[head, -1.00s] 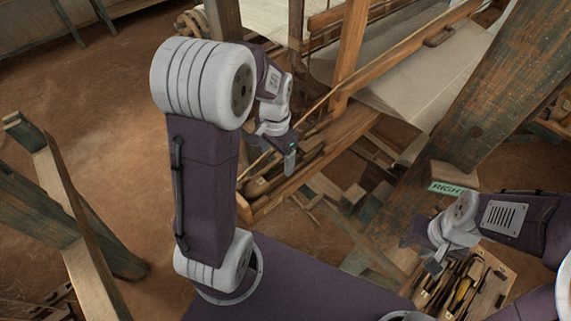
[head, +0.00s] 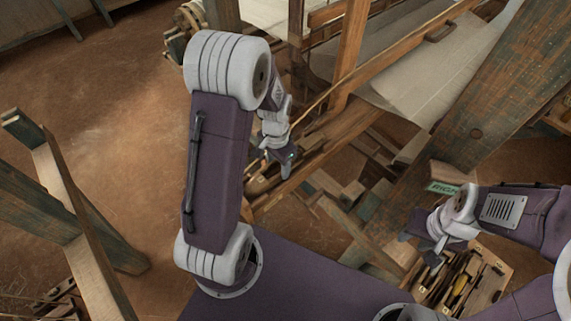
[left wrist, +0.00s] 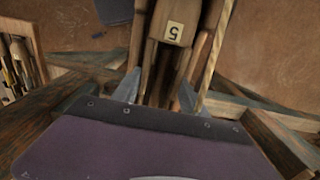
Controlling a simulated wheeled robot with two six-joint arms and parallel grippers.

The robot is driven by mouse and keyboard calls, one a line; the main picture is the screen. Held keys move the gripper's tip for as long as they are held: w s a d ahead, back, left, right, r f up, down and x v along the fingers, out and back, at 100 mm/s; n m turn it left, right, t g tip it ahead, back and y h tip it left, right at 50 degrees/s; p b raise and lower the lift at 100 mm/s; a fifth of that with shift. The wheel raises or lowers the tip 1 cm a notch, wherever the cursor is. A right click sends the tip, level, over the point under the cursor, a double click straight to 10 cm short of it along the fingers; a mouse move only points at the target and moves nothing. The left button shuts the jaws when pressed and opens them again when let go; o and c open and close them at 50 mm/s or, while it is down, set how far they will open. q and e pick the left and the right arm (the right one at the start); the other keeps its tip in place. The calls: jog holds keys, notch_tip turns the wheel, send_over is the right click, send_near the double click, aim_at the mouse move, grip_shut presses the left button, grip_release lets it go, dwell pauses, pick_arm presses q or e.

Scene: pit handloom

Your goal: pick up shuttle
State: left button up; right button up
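My left gripper (head: 280,168) is over a long wooden trough (head: 300,182) at the loom's front edge. In the left wrist view, its two grey fingers (left wrist: 158,92) are apart, with nothing visibly held between them. Long brown wooden pieces lie beyond and below the fingertips; one block (left wrist: 174,22) carries a pale tag marked 5. I cannot tell for certain which piece is the shuttle; my arm hides part of the trough in the head view. My right gripper (head: 424,243) hangs at the right, appears open and empty, above a tool box.
The wooden tool box (head: 465,285) holds several tools at the lower right. A thick slanting post (head: 478,125) and an upright loom post (head: 350,55) stand close by. Pale cloth (head: 415,85) stretches behind. Open earth floor (head: 120,130) lies at the left.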

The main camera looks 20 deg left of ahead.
pick_arm(q)
grip_shut()
jog(key=shift+r, duration=0.15)
notch_tip(320, 180, up, 10)
jog(key=shift+b, duration=0.35)
jog(key=shift+d+f, duration=0.1)
jog(key=shift+f, duration=0.1)
dwell(0.7)
